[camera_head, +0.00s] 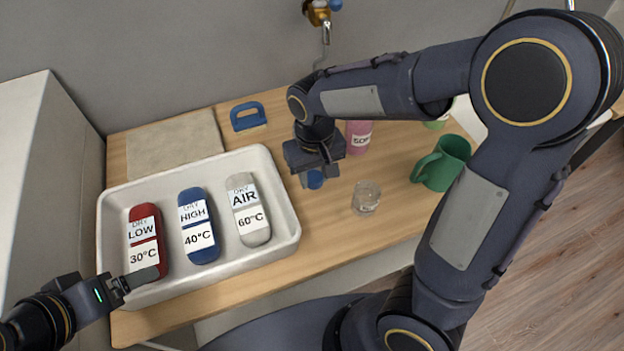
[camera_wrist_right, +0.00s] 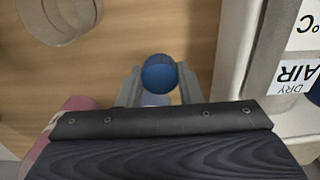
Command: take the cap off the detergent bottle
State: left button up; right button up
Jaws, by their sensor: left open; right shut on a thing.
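My right gripper (camera_head: 318,175) is over the wooden counter, to the right of the white tray. Its jaws are shut on a small round blue cap (camera_head: 315,179), which also shows between the fingers in the right wrist view (camera_wrist_right: 160,73). A paler bluish part shows just below the cap there; I cannot tell whether it belongs to a bottle. A pink bottle (camera_head: 358,134) with a white label stands behind the gripper, partly hidden by my right arm. I cannot tell which is the detergent bottle. My left gripper (camera_head: 135,281) is open and empty at the tray's front left corner.
The white tray (camera_head: 279,205) holds red, blue and grey labelled bottle-shaped items. A clear glass (camera_head: 366,197) and a green mug (camera_head: 443,163) stand to the right. A blue-handled brush (camera_head: 248,116) and a beige board (camera_head: 175,143) lie behind the tray. A tap (camera_head: 320,14) is on the wall.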

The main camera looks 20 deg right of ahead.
aim_at(312, 191)
jog(key=shift+w+f, duration=0.45)
jog(key=shift+f, duration=1.65)
